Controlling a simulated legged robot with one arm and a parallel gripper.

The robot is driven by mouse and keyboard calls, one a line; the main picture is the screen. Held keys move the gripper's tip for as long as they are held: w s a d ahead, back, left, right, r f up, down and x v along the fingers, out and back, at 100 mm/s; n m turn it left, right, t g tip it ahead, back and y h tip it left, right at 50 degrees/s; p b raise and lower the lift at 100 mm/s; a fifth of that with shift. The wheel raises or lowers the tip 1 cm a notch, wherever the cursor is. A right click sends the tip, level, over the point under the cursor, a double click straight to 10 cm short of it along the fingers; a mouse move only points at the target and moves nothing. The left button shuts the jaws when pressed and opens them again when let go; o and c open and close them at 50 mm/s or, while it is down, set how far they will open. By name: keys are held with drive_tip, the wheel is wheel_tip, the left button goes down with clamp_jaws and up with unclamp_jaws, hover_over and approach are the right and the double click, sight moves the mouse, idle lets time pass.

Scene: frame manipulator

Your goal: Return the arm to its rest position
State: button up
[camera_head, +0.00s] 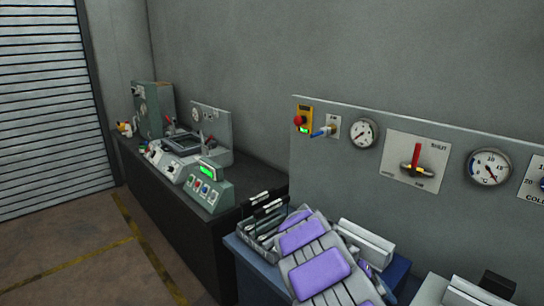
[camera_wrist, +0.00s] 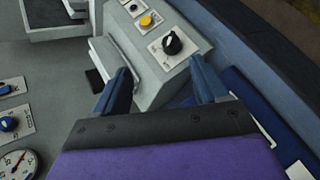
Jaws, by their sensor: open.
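My gripper (camera_wrist: 160,68) shows in the wrist view as two separated blue-grey fingers beyond a dark bar and a purple pad. It is open, with nothing between the fingers. Past the fingertips is a light grey machine with a black knob (camera_wrist: 173,42) and a yellow button (camera_wrist: 147,20); the gap to it is hard to judge. In the head view, purple and grey parts of my arm (camera_head: 320,272) fill the lower middle. I cannot make out the fingers there.
A grey panel (camera_head: 300,150) with a red-handled valve (camera_head: 415,162), gauges (camera_head: 363,134) and a red button (camera_head: 300,120) stands behind my arm. A blue bench (camera_head: 243,252) holds a rack of black-handled tools (camera_head: 262,222). A dark bench (camera_head: 180,228) carries instruments at left. The floor (camera_head: 80,260) there is clear.

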drive_tip(key=s+a+r+t+y, duration=0.15)
drive_tip(key=s+r, duration=0.25)
drive_tip(key=s, duration=0.4)
drive_tip(key=s+a+r+g+y, duration=0.1)
drive_tip(key=s+a+r+y, duration=0.15)
drive_tip(key=s+r, duration=0.4)
drive_tip(key=s+a+f+n+t+y, duration=0.1)
drive_tip(key=s+a+y, duration=0.1)
drive_tip(key=s+a, duration=0.3)
drive_tip(key=s+a+f+n+t+y, duration=0.1)
drive_tip(key=s+a, duration=0.4)
drive_tip(key=s, duration=0.7)
drive_tip(key=shift+a+f+t+y, duration=0.2)
drive_tip(key=shift+f+t+y, duration=0.15)
drive_tip(key=shift+f+y, duration=0.4)
drive_tip(key=shift+s+r, duration=0.1)
